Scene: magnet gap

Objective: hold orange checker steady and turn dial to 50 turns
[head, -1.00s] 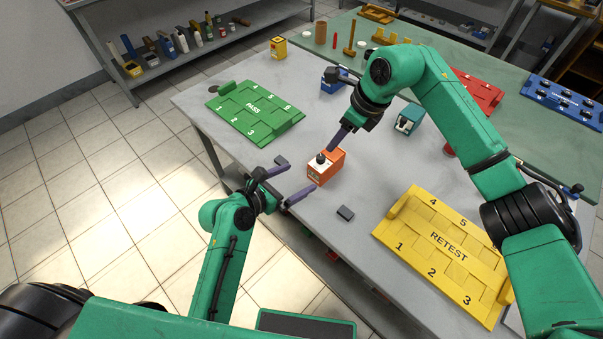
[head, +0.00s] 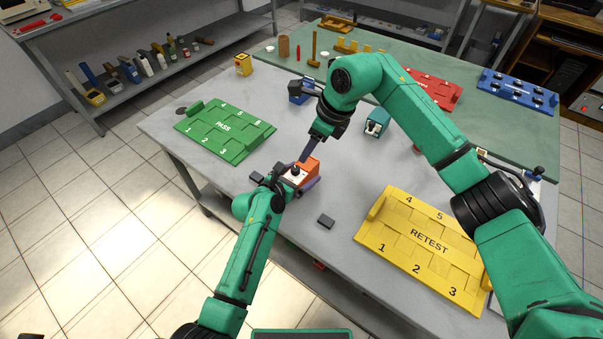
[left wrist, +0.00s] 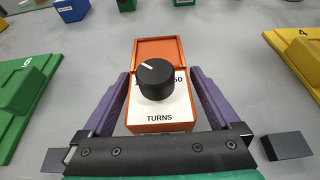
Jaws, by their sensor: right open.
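The orange checker (head: 309,170) stands on the grey table; the left wrist view shows its orange lid (left wrist: 160,50) raised behind a white TURNS face (left wrist: 160,115). Its black dial (left wrist: 155,80) has a white pointer mark toward the upper left; a "50" shows partly to the knob's right. My left gripper (left wrist: 160,73) has one purple finger along each side of the checker, very close; whether both touch is unclear. My right gripper (head: 301,160) is open, pointing down beside the dial; one purple finger shows clearly, and it is out of the left wrist view.
A green PASS tray (head: 225,133) is at left, a yellow RETEST tray (head: 425,240) at right. A dark block (head: 326,222) lies in front of the checker. A blue checker (head: 300,92) and teal checker (head: 376,122) stand behind. Bare table lies between.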

